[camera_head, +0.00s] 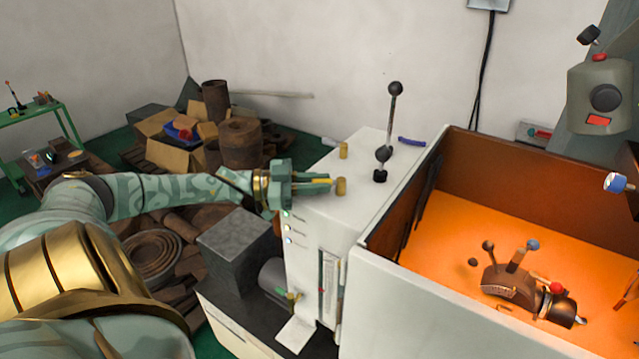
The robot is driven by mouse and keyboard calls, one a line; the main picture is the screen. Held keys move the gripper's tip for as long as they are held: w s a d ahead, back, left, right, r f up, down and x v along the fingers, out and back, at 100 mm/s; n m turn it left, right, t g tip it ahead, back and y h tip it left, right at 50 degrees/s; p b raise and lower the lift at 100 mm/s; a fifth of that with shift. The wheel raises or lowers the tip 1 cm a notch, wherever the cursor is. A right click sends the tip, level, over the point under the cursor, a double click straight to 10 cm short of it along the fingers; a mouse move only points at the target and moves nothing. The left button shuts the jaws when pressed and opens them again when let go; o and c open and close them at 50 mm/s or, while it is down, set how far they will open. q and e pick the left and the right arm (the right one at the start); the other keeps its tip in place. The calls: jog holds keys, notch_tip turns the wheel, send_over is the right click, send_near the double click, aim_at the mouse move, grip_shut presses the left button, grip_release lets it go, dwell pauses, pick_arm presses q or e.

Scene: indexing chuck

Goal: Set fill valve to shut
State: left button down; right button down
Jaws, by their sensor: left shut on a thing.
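My left gripper (328,184) reaches in from the left over the top of a white cabinet (372,207). Its fingers are shut on a small brass knob (341,187) near the cabinet's left edge. The fingers partly hide the contact. A second brass knob (343,150) stands farther back on the same top. A small green and yellow lever (288,294) is low at the cabinet's front left. No readable label shows which of these is the fill valve. My right gripper is not in view.
A tall black-knobbed lever (390,120) stands on the cabinet top. To the right is an open tray with an orange floor (440,255), holding a levered chuck unit (510,285). A grey block (238,250) stands left of the cabinet, below my arm. Boxes and scrap lie behind.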

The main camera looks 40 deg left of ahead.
pick_arm(q)
jog(key=c, duration=1.3)
grip_release()
jog(key=shift+c, duration=0.2)
jog(key=p+v, duration=0.3)
jog(key=v, duration=1.3)
jog(key=shift+a, duration=0.15)
